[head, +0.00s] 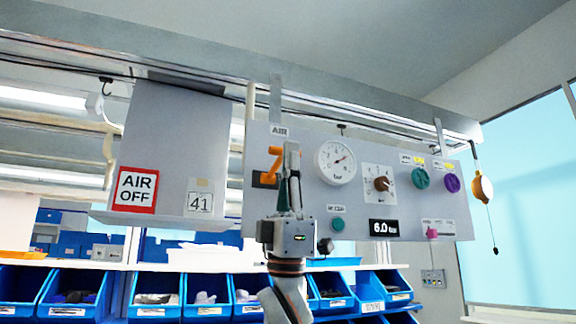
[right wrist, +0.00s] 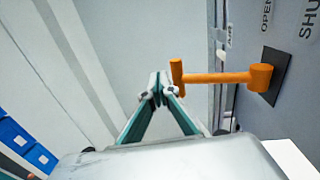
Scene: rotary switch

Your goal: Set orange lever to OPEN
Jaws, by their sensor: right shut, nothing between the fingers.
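The orange lever (head: 269,178) is on the left part of the grey panel (head: 350,205), partly hidden behind my right gripper (head: 291,148). In the right wrist view the lever (right wrist: 220,78) sticks out from a dark plate (right wrist: 275,77) on the panel, with a knob at its free end. The labels OPEN (right wrist: 266,14) and SHUT (right wrist: 308,22) show near it. My right gripper's fingertips (right wrist: 158,84) are together and empty, close to the left of the free end. I cannot tell whether they touch it. My left gripper is in neither view.
An AIR OFF sign (head: 136,190) is at left. Blue bins (head: 205,300) stand below.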

